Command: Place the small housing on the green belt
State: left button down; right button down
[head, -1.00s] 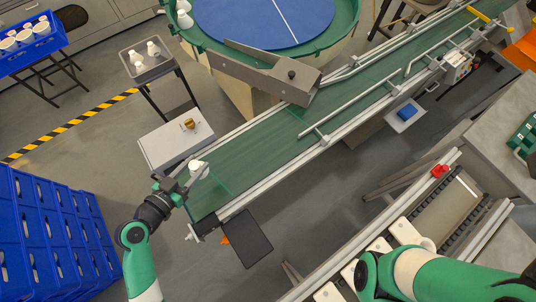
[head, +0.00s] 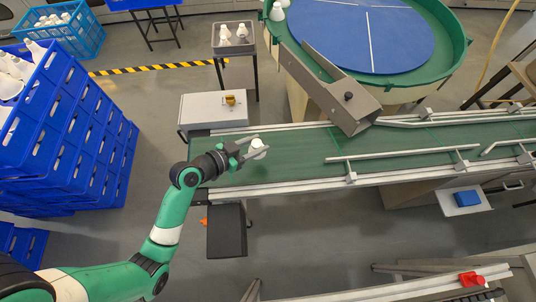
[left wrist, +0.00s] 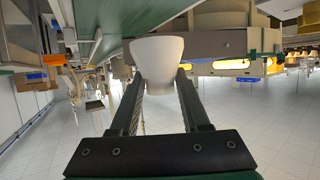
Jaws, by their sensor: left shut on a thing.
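The small housing (head: 258,149) is a white cup-like piece. My left gripper (head: 250,150) is shut on it at the left end of the green belt (head: 300,146). In the left wrist view the housing (left wrist: 158,62) sits between the two dark fingers (left wrist: 160,88), its wide end away from the narrow part by the fingertips. In the head view it overlaps the belt; I cannot tell whether it touches the surface. My right gripper is not in view.
A grey metal chute (head: 338,88) leads from the blue round table (head: 365,35) onto the belt. A metal guide rail (head: 400,153) runs along the belt further right. A tray with white housings (head: 233,38) stands behind. Blue crates (head: 60,130) stack at the left.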

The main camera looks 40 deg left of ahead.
pick_arm(q)
jog(key=w+f, duration=0.1)
jog(key=w+f+b, duration=0.1)
jog(key=f, duration=0.1)
jog(key=w+f+b, duration=0.1)
jog(key=w+f, duration=0.1)
jog(key=shift+w+d, duration=0.1)
jog(key=shift+d, duration=0.2)
jog(key=shift+w, duration=0.2)
jog(key=shift+w+f+b, duration=0.15)
jog(key=shift+f+b, duration=0.15)
jog(key=shift+b, duration=0.1)
jog(key=shift+f+b, duration=0.85)
jog(key=shift+f, duration=0.7)
jog(key=shift+w+f, duration=0.1)
jog(key=shift+c, duration=1.8)
grip_release()
